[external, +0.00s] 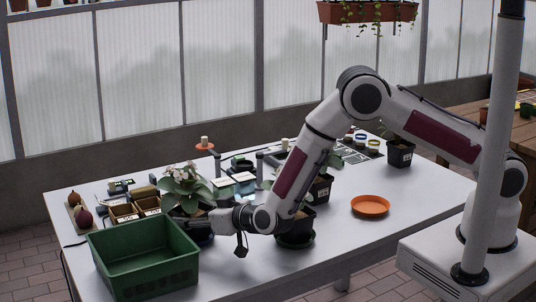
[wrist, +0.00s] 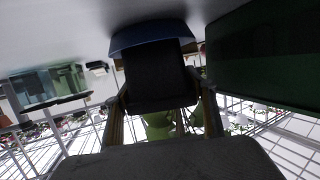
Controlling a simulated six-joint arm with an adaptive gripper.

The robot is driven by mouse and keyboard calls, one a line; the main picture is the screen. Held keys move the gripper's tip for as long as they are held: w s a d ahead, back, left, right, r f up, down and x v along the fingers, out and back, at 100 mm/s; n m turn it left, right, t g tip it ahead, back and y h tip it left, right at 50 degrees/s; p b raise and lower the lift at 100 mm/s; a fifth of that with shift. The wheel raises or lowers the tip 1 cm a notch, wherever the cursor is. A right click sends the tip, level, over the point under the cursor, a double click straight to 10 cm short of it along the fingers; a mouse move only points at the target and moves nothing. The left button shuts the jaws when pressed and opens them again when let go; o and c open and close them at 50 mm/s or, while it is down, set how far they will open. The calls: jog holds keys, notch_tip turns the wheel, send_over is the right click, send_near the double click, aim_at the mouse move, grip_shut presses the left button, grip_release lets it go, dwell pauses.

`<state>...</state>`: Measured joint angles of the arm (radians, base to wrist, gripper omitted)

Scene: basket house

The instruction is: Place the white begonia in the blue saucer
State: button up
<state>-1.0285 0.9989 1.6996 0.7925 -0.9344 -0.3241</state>
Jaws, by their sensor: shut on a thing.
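The white begonia (external: 187,182), with pale flowers and broad green leaves in a dark pot, stands upright on the left of the table in the external view. My gripper (external: 212,217) reaches it from the right, low over the table. In the upside-down wrist view the fingers (wrist: 160,105) are shut on the sides of the dark pot (wrist: 158,75). The blue saucer (wrist: 150,37) shows right at the pot's base, and a sliver of it (external: 205,239) shows in the external view. Whether the pot rests fully in the saucer I cannot tell.
A green crate (external: 145,262) stands close in front of the begonia; it also fills the right of the wrist view (wrist: 268,65). Dark pots (external: 296,232) stand just right of my gripper. An empty orange saucer (external: 370,205) lies on clear table further right.

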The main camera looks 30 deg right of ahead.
jog(key=o, duration=1.3)
jog(key=shift+r, duration=0.15)
jog(key=shift+r, duration=0.15)
jog(key=v, duration=1.2)
jog(key=shift+w+d, duration=0.1)
